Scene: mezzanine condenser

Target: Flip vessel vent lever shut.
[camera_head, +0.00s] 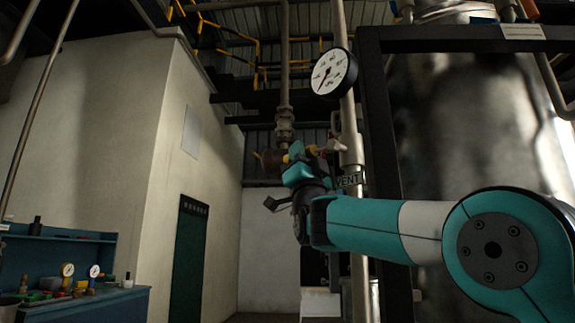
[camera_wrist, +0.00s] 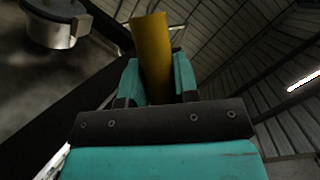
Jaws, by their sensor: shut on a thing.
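The yellow vent lever (camera_wrist: 152,50) stands between the two teal fingers of my gripper (camera_wrist: 156,88) in the wrist view, its end sticking out beyond them. In the head view my gripper (camera_head: 299,168) is at the pipework near the middle, with a bit of the yellow lever (camera_head: 297,150) showing above it. It is shut on the lever. A black VENT label (camera_head: 350,180) sits just right of my gripper. The valve body behind is partly hidden by my gripper, so I cannot tell the lever's exact angle to the pipe.
A pressure gauge (camera_head: 333,73) hangs above on a vertical pipe (camera_head: 351,125). A dark frame post (camera_head: 379,120) and a big metal vessel (camera_head: 450,120) stand right. A blue workbench (camera_head: 120,302) with small gauges and parts is lower left. A red handle (camera_head: 333,146) is near the valve.

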